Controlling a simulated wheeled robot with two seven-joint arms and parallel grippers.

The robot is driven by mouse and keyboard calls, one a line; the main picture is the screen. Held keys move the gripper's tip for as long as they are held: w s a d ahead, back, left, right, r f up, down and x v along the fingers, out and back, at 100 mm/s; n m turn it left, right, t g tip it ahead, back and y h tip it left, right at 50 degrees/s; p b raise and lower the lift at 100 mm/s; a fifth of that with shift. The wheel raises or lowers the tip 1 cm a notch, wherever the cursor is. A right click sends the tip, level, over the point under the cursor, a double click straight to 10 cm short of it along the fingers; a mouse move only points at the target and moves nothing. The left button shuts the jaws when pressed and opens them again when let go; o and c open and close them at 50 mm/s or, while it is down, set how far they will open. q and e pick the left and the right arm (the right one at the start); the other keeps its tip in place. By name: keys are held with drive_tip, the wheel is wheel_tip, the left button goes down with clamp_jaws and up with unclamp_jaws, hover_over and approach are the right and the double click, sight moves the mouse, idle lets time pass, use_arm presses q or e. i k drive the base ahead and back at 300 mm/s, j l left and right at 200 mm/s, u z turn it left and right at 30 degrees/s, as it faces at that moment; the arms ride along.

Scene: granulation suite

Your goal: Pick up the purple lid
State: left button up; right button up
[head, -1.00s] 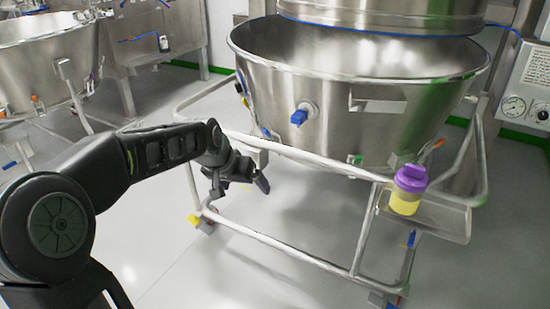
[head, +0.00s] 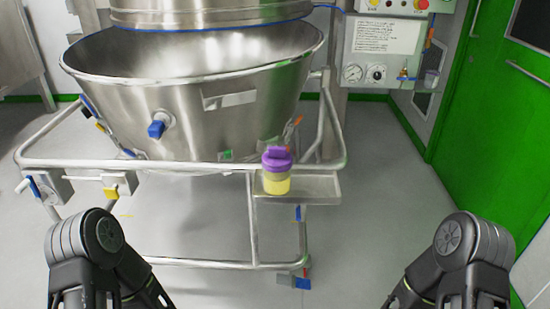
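The purple lid (head: 277,157) sits on top of a yellow container (head: 277,185), near the middle of the head view. The container stands upright on a small steel shelf (head: 318,187) at the front right of the vessel's frame. My two arms show at the bottom left and bottom right, well apart from the lid. Neither gripper's fingers can be made out in this view.
A large steel bowl (head: 190,95) with a blue valve knob (head: 156,129) stands behind the shelf, ringed by a tubular rail (head: 200,166). A gauge panel (head: 385,50) is at the back right. A green door (head: 490,110) stands at the right. Grey floor is clear right of the shelf.

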sight(276, 157)
drive_tip(key=j+z, duration=0.2)
drive_tip(key=z, duration=1.1)
drive_tip(key=k+j+z, duration=0.15)
drive_tip(key=j+z, duration=0.2)
drive_tip(key=k+j+z, duration=0.2)
drive_tip(key=j+z, duration=0.2)
drive_tip(key=j, duration=0.15)
drive_tip(key=k+j+z, duration=0.35)
drive_tip(key=k+j, duration=0.2)
drive_tip(key=j, duration=0.15)
drive_tip(key=k+j, duration=0.25)
drive_tip(key=j+z, duration=0.05)
drive_tip(key=j, duration=0.05)
